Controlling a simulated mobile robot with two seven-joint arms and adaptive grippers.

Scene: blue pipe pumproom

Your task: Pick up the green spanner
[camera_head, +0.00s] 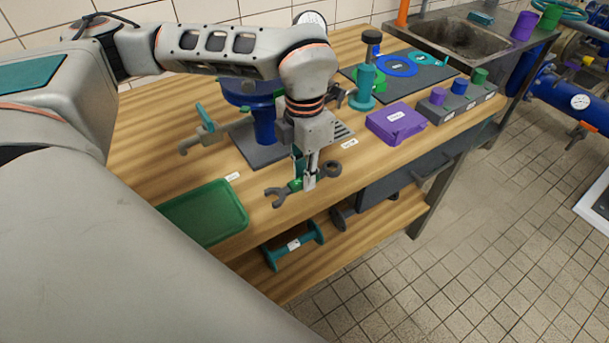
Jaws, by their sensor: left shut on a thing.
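The green spanner (296,185) has a green middle and dark grey ends. Its open jaw points left and its ring end points right. My left gripper (309,182) points down and is shut on the middle of the spanner. The spanner shows near the front edge of the wooden bench (130,152); I cannot tell whether it touches the top. The fingers hide part of its handle. My right gripper is not in view.
A green tray (205,212) lies left of the spanner. A purple box (396,122) and a grey block with coloured cylinders (455,105) stand to the right. A blue vise-like thing (263,120) stands behind my gripper. A teal-ended bar (293,246) lies on the lower shelf.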

